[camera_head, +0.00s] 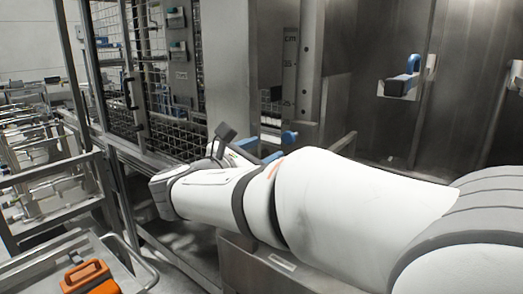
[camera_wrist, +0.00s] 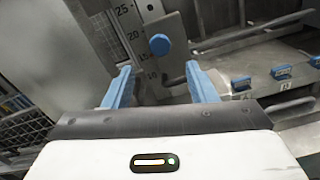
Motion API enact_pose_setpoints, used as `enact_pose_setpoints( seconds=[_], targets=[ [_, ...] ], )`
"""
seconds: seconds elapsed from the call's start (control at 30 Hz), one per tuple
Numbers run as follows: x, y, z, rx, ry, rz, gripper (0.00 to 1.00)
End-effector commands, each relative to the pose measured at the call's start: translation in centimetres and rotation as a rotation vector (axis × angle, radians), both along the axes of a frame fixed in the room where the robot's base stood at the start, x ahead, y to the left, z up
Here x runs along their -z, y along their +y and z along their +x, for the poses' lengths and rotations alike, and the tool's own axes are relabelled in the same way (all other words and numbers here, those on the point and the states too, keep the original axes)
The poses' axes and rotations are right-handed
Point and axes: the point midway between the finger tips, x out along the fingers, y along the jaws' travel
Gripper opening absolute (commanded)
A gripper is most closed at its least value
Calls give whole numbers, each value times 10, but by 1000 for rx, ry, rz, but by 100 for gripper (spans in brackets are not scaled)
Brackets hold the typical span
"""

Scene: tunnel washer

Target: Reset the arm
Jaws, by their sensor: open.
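My white arm (camera_head: 330,205) reaches across the head view from the lower right to the left and is bent back at its far end. My gripper (camera_wrist: 158,68) shows in the wrist view with two blue fingers spread wide apart and nothing between them. Beyond the fingertips is a round blue knob (camera_wrist: 159,44) in front of a metal plate with a number scale (camera_wrist: 128,30). I cannot tell whether the knob is within reach of the fingers. In the head view the gripper is mostly hidden behind the arm, with only small blue parts showing there.
A grey post with a cm scale (camera_head: 290,60) stands behind the arm. A blue-handled part (camera_head: 402,84) is on the metal wall at right. A mesh cage (camera_head: 160,80) stands at left. An orange case (camera_head: 88,277) is at lower left. Several blue blocks (camera_wrist: 241,83) sit on a ledge.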

Motion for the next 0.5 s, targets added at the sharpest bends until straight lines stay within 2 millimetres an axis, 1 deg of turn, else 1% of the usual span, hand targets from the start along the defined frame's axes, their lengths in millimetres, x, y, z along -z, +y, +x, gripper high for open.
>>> enact_pose_setpoints(
  seconds=[0.07, 0.13, 0.17, 0.27, 0.3, 0.37, 0.4, 0.47, 0.5],
  targets=[
    [6, -10, -1, 19, 11, 34, 52],
    [18, -28, -4, 53, 32, 100, 52],
    [25, -39, -6, 74, 43, 139, 52],
    [57, -79, -20, 173, 80, 321, 52],
    [71, -95, -29, 222, 90, 408, 52],
    [93, -116, -43, 299, 99, 538, 52],
    [106, -128, -54, 353, 99, 626, 52],
    [126, -142, -71, 439, 93, 758, 52],
    [139, -151, -82, 497, 84, 845, 52]
  ],
)
